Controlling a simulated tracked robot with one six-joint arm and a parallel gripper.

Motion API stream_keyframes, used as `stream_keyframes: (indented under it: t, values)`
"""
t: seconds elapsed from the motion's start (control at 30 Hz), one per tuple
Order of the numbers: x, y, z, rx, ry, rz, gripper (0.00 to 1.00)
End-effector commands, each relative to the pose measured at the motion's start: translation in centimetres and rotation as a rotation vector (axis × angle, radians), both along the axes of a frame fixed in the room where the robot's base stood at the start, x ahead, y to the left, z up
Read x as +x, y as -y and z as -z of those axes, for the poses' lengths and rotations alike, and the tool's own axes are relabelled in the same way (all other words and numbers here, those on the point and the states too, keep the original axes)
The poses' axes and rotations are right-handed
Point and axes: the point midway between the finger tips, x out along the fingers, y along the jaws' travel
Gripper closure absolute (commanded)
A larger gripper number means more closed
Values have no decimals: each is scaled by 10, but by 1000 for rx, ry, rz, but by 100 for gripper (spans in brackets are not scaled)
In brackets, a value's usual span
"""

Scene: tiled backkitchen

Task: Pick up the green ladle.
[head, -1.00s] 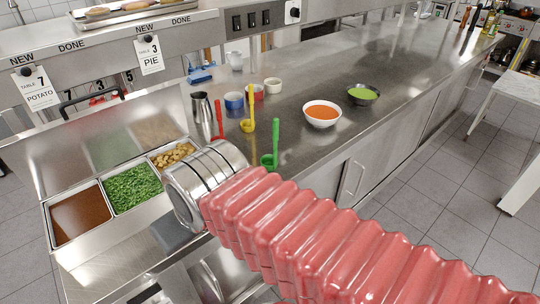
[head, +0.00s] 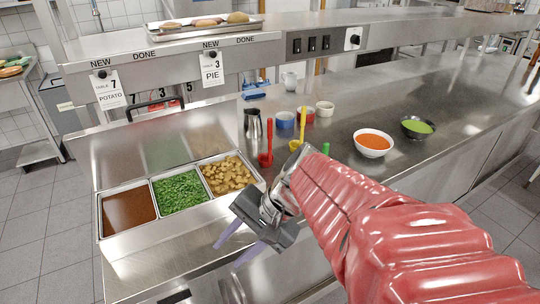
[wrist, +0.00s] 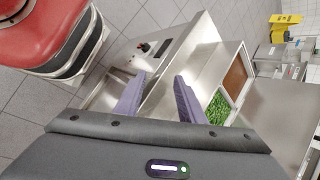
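The green ladle (head: 325,148) stands on the steel counter (head: 290,75) in the head view. Only the top of its handle shows above my red arm; its bowl is hidden. A red ladle (head: 266,152) and a yellow ladle (head: 301,123) stand to its left. My gripper (head: 236,250) is in front of the counter's near edge, left of and below the ladles, pointing down. In the wrist view its two purple fingers (wrist: 160,78) are apart with nothing between them. The green ladle is not seen there.
Food pans (head: 180,192) sit in the counter at left. A metal jug (head: 253,124), a blue cup (head: 286,120) and other small cups stand behind the ladles. A soup bowl (head: 373,144) and a dark green-filled bowl (head: 417,126) stand to the right. A shelf runs above.

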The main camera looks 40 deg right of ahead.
Motion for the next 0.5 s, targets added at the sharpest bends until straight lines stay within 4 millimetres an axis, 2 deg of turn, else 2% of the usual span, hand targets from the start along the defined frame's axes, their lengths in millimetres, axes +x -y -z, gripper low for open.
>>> stream_keyframes:
  t: [0.27, 0.37, 0.5]
  values:
    - [31, 40, -8, 360, -38, 380, 64]
    - [42, 62, -13, 491, -32, 514, 64]
    - [54, 101, -21, 673, -6, 696, 64]
